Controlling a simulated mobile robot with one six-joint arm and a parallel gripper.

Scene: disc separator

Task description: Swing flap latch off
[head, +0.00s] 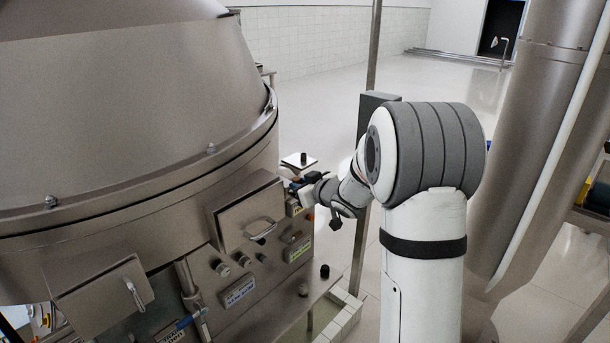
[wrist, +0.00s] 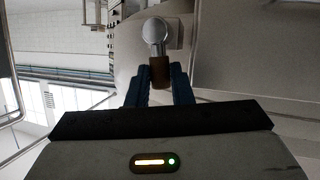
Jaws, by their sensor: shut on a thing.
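My gripper (wrist: 159,82) has blue fingers that are shut on a small brown grip, the flap latch (wrist: 160,68), in the wrist view. A round metal knob (wrist: 156,30) stands just beyond the grip, in front of a plate on the machine wall. In the head view my gripper (head: 295,186) is at the right side of the steel separator; the latch is too small and covered to make out there. A flap-like box cover (head: 236,200) with a bar handle (head: 260,229) is just left of my gripper.
The separator's large housing (head: 120,110) fills the left. Knobs and label plates (head: 240,291) are below the cover, and a second handled cover (head: 98,290) is lower left. A thin post (head: 372,60) stands behind my arm. Open tiled floor (head: 330,100) lies behind.

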